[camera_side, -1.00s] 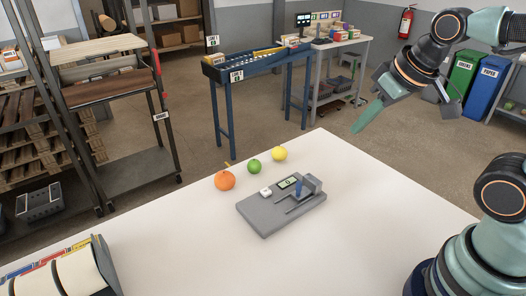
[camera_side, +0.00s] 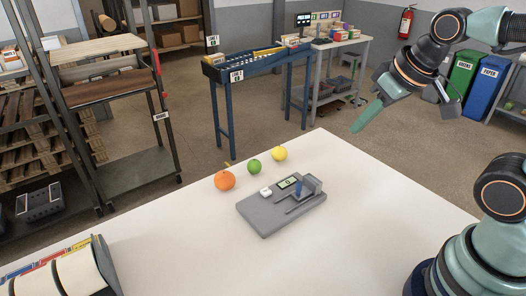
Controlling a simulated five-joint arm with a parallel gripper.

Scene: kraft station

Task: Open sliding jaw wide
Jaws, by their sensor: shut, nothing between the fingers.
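A grey fixture (camera_side: 268,218) lies flat on the white table. It carries a small green display (camera_side: 289,182), a white block (camera_side: 265,192) at its left end, and a raised grey block (camera_side: 313,183) at its right end. A small blue upright piece (camera_side: 299,189) stands just left of that raised block, by slots in the plate. I cannot tell which part is the sliding jaw or how wide it is open. My gripper (camera_side: 359,127) is shut and empty, up and right of the fixture and clear of it, with its green finger pointing down-left.
An orange (camera_side: 225,181), a green fruit (camera_side: 254,167) and a yellow fruit (camera_side: 279,154) sit behind the fixture. The white table (camera_side: 370,215) is bare right of the fixture.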

